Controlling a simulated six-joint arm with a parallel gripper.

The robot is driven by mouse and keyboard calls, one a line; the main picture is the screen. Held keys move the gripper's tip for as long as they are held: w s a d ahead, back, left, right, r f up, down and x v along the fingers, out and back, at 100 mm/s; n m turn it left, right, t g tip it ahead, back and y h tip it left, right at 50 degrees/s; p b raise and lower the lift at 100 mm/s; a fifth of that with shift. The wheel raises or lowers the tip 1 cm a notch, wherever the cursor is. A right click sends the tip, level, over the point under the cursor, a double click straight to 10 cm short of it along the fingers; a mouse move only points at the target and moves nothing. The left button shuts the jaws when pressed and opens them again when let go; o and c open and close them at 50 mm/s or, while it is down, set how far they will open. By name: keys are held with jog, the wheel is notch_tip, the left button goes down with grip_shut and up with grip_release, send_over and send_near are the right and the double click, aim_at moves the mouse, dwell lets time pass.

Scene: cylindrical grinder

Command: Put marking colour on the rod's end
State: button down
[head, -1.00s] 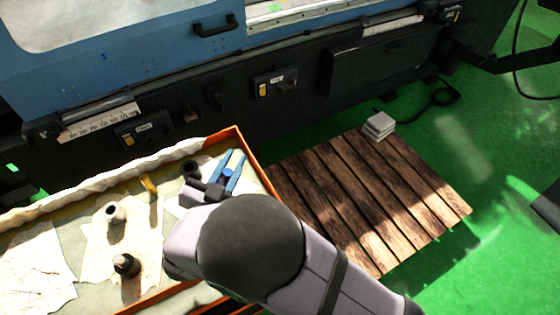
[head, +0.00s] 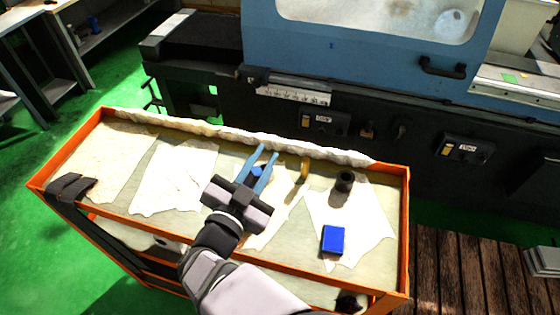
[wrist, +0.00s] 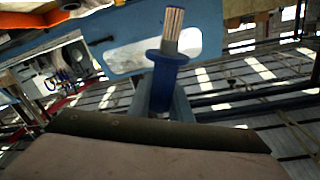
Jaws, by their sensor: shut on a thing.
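A flat blue box (head: 333,240), perhaps the marking colour, lies on a cloth at the tray's right. A dark hollow cylinder (head: 344,182) stands behind the box. I cannot tell which thing is the rod; my arm and gripper cover part of the tray.
The tray (head: 408,215) has a crumpled white cloth (head: 240,135) along its back edge. A yellow piece (head: 303,170) stands left of the dark cylinder. The blue grinder (head: 350,50) is behind, a wooden platform (head: 470,270) at right.

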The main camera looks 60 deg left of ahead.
dwell(0.4)
jog(key=shift+f+b, duration=2.1)
jog(key=shift+f, duration=0.55)
jog(key=shift+f+b, duration=0.4)
jog(key=shift+f, duration=0.1)
jog(key=shift+s, duration=0.3)
jog(key=shift+w, duration=0.25)
jog(key=shift+w+d, duration=0.2)
jog(key=shift+w, duration=0.1)
jog(key=shift+s+a, duration=0.1)
jog(key=shift+s, duration=0.1)
jog(key=shift+s+a, duration=0.2)
jog(key=shift+s, duration=0.15)
jog(key=shift+w+d, duration=0.15)
jog(key=shift+w, duration=0.15)
